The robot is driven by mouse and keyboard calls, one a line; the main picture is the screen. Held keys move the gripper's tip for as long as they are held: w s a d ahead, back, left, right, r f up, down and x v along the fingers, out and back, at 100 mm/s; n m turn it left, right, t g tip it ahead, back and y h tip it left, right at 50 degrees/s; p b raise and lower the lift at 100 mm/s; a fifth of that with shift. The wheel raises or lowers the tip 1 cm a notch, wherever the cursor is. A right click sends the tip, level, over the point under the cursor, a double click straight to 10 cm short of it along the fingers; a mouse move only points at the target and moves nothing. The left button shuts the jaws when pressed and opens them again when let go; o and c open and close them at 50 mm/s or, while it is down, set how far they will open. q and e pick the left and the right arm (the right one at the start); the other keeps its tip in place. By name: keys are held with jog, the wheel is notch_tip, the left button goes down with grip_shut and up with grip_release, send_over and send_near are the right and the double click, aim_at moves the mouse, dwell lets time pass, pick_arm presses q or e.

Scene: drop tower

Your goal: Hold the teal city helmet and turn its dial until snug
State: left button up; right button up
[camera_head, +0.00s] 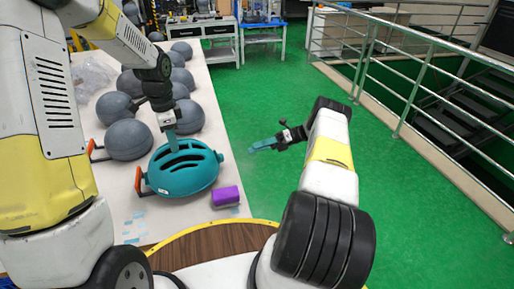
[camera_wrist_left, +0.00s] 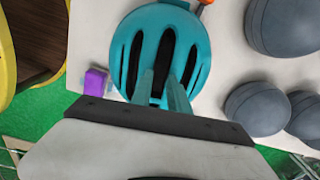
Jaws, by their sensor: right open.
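The teal helmet (camera_head: 184,176), with long dark vents, sits on the white table in the head view. It also shows in the left wrist view (camera_wrist_left: 193,38). An orange-red handle-like part (camera_head: 140,180) sticks out at its left side; I cannot make out the dial. My left gripper (camera_head: 173,147) points down at the top of the helmet. In the left wrist view its two fingers (camera_wrist_left: 160,78) are a little apart over the vents; contact or grip on the shell is unclear. My right gripper (camera_head: 262,147) is open and empty, over the green floor, right of and apart from the helmet.
A purple block (camera_head: 226,196) lies beside the helmet, at the table's right edge. Several grey rounded forms (camera_head: 128,139) crowd the table behind and left. A metal railing (camera_head: 400,100) stands at the right. The green floor (camera_head: 255,90) between is clear.

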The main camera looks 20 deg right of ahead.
pick_arm(q)
jog(key=shift+s+a+f, duration=0.1)
jog(key=shift+s+f, duration=0.15)
jog(key=shift+f, duration=0.05)
jog(key=shift+w+r, duration=0.2)
jog(key=shift+r, duration=3)
